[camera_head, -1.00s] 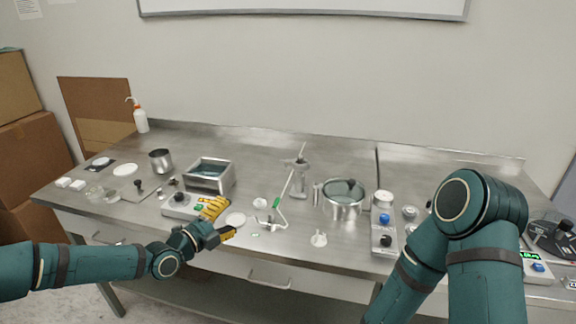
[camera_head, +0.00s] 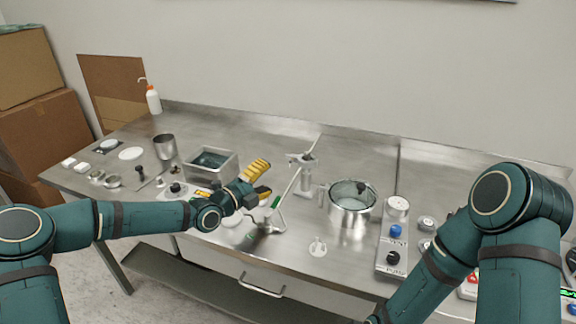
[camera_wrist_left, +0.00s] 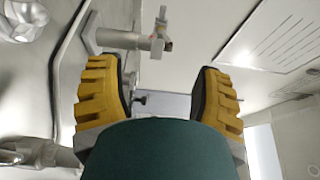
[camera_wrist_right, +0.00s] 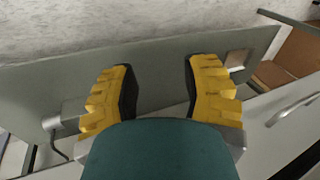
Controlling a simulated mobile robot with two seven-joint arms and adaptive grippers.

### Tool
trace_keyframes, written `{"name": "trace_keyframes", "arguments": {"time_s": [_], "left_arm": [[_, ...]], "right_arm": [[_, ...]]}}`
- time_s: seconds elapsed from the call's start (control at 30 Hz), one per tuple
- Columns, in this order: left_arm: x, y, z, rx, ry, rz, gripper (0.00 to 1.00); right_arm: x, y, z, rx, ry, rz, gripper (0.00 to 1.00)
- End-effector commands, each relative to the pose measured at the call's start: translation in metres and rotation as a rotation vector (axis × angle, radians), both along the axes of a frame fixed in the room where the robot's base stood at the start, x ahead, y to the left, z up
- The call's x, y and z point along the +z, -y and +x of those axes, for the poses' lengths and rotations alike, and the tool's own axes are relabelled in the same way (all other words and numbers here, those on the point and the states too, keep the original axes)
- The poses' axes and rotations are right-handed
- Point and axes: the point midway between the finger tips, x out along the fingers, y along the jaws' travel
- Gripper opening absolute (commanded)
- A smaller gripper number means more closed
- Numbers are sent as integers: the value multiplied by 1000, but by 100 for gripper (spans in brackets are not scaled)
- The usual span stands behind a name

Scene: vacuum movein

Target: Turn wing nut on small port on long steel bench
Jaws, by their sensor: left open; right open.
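A small steel port (camera_head: 303,162) with a T-shaped top stands near the middle of the long steel bench (camera_head: 262,132). In the left wrist view a steel pipe fitting (camera_wrist_left: 125,40), which looks like this port, lies beyond the fingertips; a small part (camera_wrist_left: 163,22) sticks out from it. I cannot clearly tell whether that part is the wing nut. My left gripper (camera_head: 266,180) is open and empty, left of the port and apart from it. Its fingers also show in the left wrist view (camera_wrist_left: 160,80). My right gripper (camera_wrist_right: 160,72) is open and empty, low by the bench front.
A glass-lidded steel pot (camera_head: 350,216) and a switch box (camera_head: 391,250) are to the right. A steel basin (camera_head: 210,165) is to the left. The back middle of the bench is clear.

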Motion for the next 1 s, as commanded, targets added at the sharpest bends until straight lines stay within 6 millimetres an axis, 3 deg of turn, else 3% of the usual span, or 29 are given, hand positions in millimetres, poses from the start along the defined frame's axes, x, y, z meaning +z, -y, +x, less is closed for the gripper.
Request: {"name": "trace_keyframes", "arguments": {"time_s": [0.4, 0.6, 0.9, 0.93, 1.0], "left_arm": [[-1, 49, 57, 0, 0, -1, 66], [0, 58, 68, 0, -1, -2, 66], [0, 59, 69, 0, -2, -1, 66], [0, 59, 69, 0, -1, 0, 65], [0, 59, 69, 0, -1, 0, 40]], "right_arm": [[-9, 0, 2, -2, 5, -1, 47], [-10, 0, 2, -2, 6, -1, 47], [-10, 0, 2, -2, 6, -1, 47], [-10, 0, 2, -2, 6, -1, 47], [-10, 0, 2, -2, 6, -1, 47]]}}
